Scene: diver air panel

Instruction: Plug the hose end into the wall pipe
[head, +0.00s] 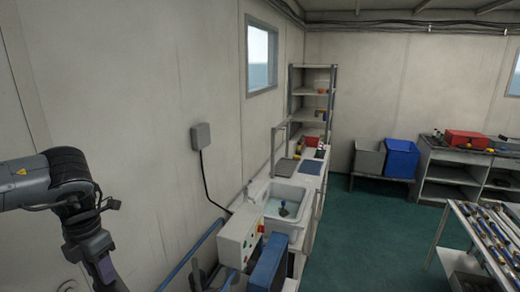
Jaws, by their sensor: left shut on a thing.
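My left arm comes in from the left edge and bends down at the lower left, in front of the pale wall. The rest of that gripper is hidden by the arm. I cannot pick out the hose end for certain. No wall pipe with an open end is clear; a blue tube (193,253) slants along the foot of the wall. My right gripper is not in view.
A grey wall box (201,136) has a black cable running down. A control box (240,236) and a blue case (268,264) stand before a sink (292,192). Shelves, a grey bin (369,157), a blue bin (401,159) and a tool table stand farther off. Green floor (370,230) is clear.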

